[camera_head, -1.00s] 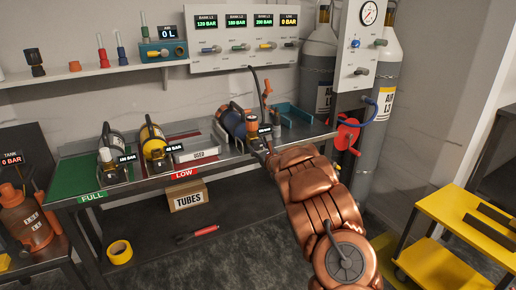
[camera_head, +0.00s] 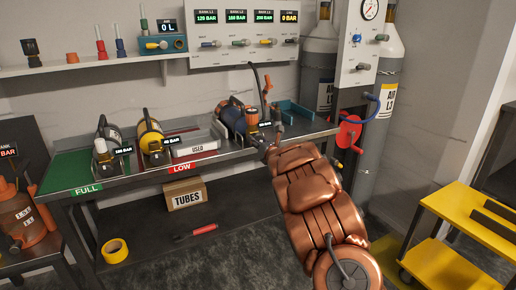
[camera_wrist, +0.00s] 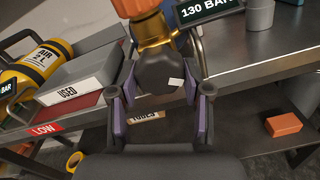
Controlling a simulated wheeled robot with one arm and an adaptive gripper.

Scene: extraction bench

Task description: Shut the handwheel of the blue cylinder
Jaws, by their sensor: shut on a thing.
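In the wrist view the orange knob (camera_wrist: 140,5) and brass valve (camera_wrist: 150,30) show at the top, beside a 130 BAR label (camera_wrist: 207,9). The black handwheel (camera_wrist: 158,68) sits below the brass, between the fingertips of my gripper (camera_wrist: 160,84). My gripper is shut on this handwheel, one purple-padded finger on each side. In the head view my arm hides most of the gripper and handwheel.
A yellow cylinder (camera_head: 151,141) and a USED tray (camera_head: 196,146) stand to the left. A blue holder (camera_head: 297,113) and a grey post stand close on the right. A red hose reel (camera_head: 348,132) is beyond the bench end. A yellow cart (camera_head: 450,215) stands right.

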